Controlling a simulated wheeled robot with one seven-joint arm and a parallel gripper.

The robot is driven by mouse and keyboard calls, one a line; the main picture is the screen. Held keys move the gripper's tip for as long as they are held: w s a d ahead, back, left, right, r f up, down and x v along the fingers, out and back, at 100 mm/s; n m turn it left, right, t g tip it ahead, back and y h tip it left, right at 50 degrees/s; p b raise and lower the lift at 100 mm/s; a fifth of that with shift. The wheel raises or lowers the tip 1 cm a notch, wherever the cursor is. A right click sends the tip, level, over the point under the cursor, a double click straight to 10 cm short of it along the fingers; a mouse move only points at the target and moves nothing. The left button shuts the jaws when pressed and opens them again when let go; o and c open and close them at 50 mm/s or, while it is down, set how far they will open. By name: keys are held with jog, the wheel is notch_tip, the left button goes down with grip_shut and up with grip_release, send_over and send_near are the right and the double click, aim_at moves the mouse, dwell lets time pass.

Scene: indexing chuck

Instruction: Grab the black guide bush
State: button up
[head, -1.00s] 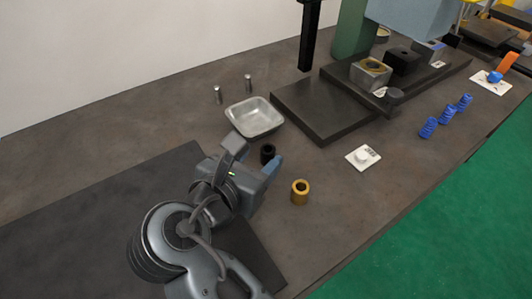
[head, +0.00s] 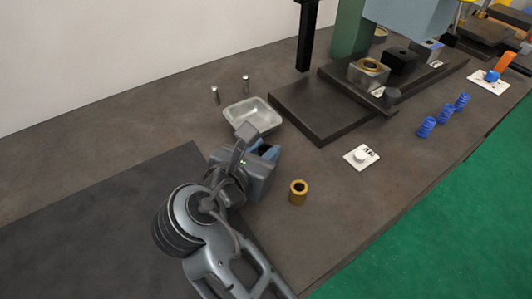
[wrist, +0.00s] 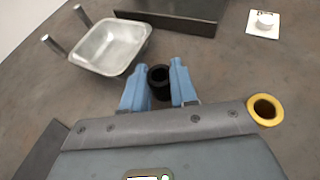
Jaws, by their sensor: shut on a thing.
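The black guide bush (wrist: 159,77) is a short dark ring standing on the bench, seen in the wrist view between the two blue fingers of my gripper (wrist: 159,88). My gripper is shut on it, one finger on each side. In the head view my gripper (head: 264,150) sits just in front of the metal tray, and the bush is mostly hidden by the fingers and wrist there.
A brass bush (head: 298,192) stands close to the right of my gripper. A metal tray (head: 252,112) lies just behind, with two steel pins (head: 245,84) beyond it. A dark plate (head: 320,117) and a white labelled card (head: 361,157) are farther right.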

grip_shut()
jog(key=shift+r, duration=0.1)
